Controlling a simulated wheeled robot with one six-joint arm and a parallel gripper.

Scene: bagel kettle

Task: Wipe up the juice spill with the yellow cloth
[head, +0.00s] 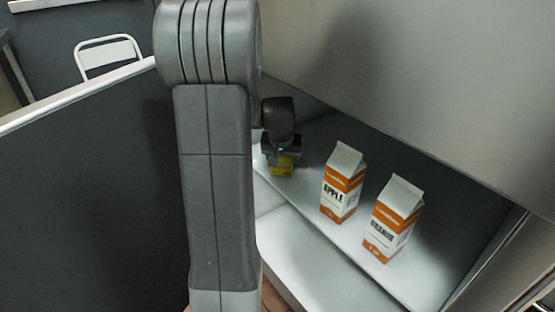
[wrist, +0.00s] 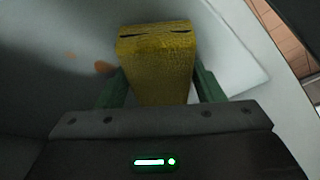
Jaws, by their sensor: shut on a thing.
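The yellow cloth (wrist: 155,65) is a folded block held between the two green fingers of my gripper (wrist: 155,88) in the wrist view. In the head view my gripper (head: 282,160) is inside a pale cabinet or fridge space, with the cloth (head: 283,168) below it, close to the shelf. I cannot tell whether the cloth touches the shelf. A small orange-brown juice spot (wrist: 104,66) lies just left of the cloth in the wrist view. In the head view a faint orange patch (head: 306,168) shows right of the cloth.
An apple carton (head: 343,184) and an orange-and-white carton (head: 393,220) stand upright on the shelf (head: 325,237), right of my gripper. A dark door panel (head: 85,200) is at left, with a white chair (head: 110,55) beyond.

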